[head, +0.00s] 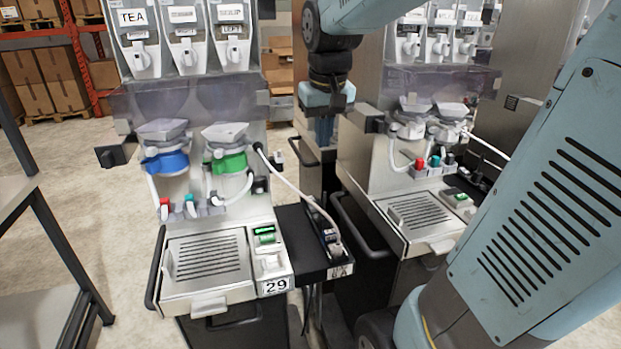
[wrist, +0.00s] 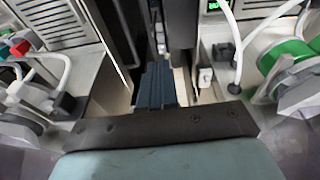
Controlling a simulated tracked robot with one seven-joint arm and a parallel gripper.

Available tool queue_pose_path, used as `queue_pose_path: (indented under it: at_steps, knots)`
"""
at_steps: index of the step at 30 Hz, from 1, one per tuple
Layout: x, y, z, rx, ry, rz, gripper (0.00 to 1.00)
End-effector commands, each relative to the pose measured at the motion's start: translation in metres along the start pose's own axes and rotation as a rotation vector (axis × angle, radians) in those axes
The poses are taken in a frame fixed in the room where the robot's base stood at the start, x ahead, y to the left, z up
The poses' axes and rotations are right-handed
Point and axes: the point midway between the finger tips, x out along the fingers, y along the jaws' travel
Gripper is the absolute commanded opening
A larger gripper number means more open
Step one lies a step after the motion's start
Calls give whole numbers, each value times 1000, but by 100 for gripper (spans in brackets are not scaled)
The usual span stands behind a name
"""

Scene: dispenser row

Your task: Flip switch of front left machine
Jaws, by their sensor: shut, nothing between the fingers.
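The front left machine (head: 215,255) is the left dispenser in the head view, with a "29" label, a green display and blue and green collars. A small dark and white fitting (head: 277,157), possibly the switch, sticks out from its right side; a pale fitting (wrist: 205,77) beside the machine in the wrist view looks like the same part. Its on or off position is too small to tell. My gripper (head: 324,132) points down in the gap between the two machines, to the right of this fitting and apart from it. The fingers (wrist: 157,84) are shut and empty.
A second dispenser (head: 415,215) stands close on the right, with red, blue and green caps. A black side shelf (head: 312,240) with a small device and white hose lies below the gap. A metal table (head: 35,215) stands at far left. Open floor lies between it and the machine.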

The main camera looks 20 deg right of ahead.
Motion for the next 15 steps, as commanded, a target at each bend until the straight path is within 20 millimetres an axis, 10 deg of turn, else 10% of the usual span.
queue_pose_path:
  at_steps: [15]
  knots:
    - [-21, -5, 102, -19, 227, -27, 0]
